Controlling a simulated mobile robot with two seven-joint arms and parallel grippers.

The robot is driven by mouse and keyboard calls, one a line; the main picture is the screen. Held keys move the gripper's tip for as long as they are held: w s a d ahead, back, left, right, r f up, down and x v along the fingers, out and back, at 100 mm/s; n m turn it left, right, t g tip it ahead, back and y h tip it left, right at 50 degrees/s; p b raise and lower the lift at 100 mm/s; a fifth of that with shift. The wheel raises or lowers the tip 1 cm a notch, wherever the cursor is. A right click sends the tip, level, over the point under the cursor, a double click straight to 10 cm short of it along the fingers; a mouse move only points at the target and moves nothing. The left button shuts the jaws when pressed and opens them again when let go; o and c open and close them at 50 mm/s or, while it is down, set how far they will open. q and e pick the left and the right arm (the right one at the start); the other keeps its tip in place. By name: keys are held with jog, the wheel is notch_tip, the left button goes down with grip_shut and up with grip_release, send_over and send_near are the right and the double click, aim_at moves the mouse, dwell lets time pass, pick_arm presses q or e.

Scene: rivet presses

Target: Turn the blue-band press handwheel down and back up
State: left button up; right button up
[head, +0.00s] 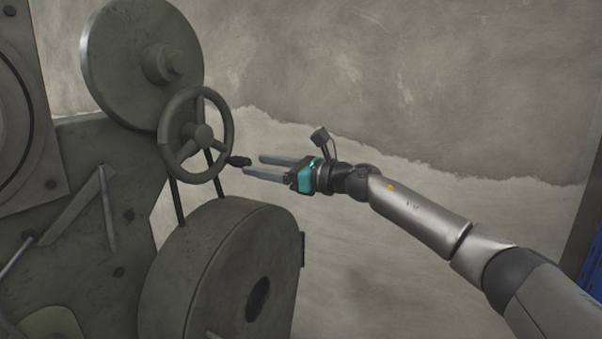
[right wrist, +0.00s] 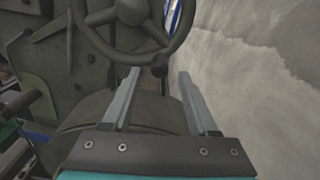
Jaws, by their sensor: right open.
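The press handwheel (head: 196,135) is a dark grey three-spoked wheel with a small dark handle knob (head: 240,161) at its lower right. My right gripper (head: 252,164) is open, its two fingers pointing left at the knob, with the tips close to it. I cannot tell whether they touch it. In the right wrist view the handwheel (right wrist: 128,22) is at the top, and the knob (right wrist: 160,68) shows between and just beyond the open fingers (right wrist: 158,75). No blue band shows clearly on the press in the head view. My left gripper is not in view.
A large grey disc (head: 130,60) stands behind the handwheel, and a big round drum (head: 225,270) lies below it. Dark press framework (head: 70,200) fills the left side. A worn concrete wall (head: 420,80) is behind. A blue object (head: 592,275) shows at the right edge.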

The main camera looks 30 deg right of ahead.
jog(key=b+v, duration=0.2)
jog(key=v, duration=0.7)
jog(key=shift+s+d, duration=0.1)
jog(key=w+d+f+m+t+h, duration=0.1)
jog(key=w+d+f+m+h, duration=0.15)
jog(key=f+m, duration=0.7)
jog(key=w+d+f+m+t+h, duration=0.1)
jog(key=w+f+m+h, duration=0.15)
jog(key=f+m, duration=0.75)
jog(key=s+f+m+g+h, duration=0.2)
jog(key=s+f+m, duration=0.3)
jog(key=f, duration=0.7)
jog(key=s+f+m+g+h, duration=0.25)
jog(key=s+f, duration=0.45)
jog(key=f, duration=0.6)
jog(key=s+f+m+g+h, duration=0.2)
jog(key=s+f+m, duration=0.35)
jog(key=f, duration=0.65)
jog(key=s+a+f+m+g, duration=0.4)
jog(key=s+f, duration=0.7)
jog(key=s, duration=0.4)
jog(key=s+a+f+m+g, duration=0.2)
jog(key=s+a+f+m, duration=0.1)
jog(key=s, duration=0.9)
jog(key=s+a+f+m+g, duration=0.3)
jog(key=s+a, duration=0.3)
jog(key=s, duration=0.6)
jog(key=shift+s+a+f+y, duration=0.25)
jog(key=shift+f+y, duration=0.2)
jog(key=shift+f, duration=0.25)
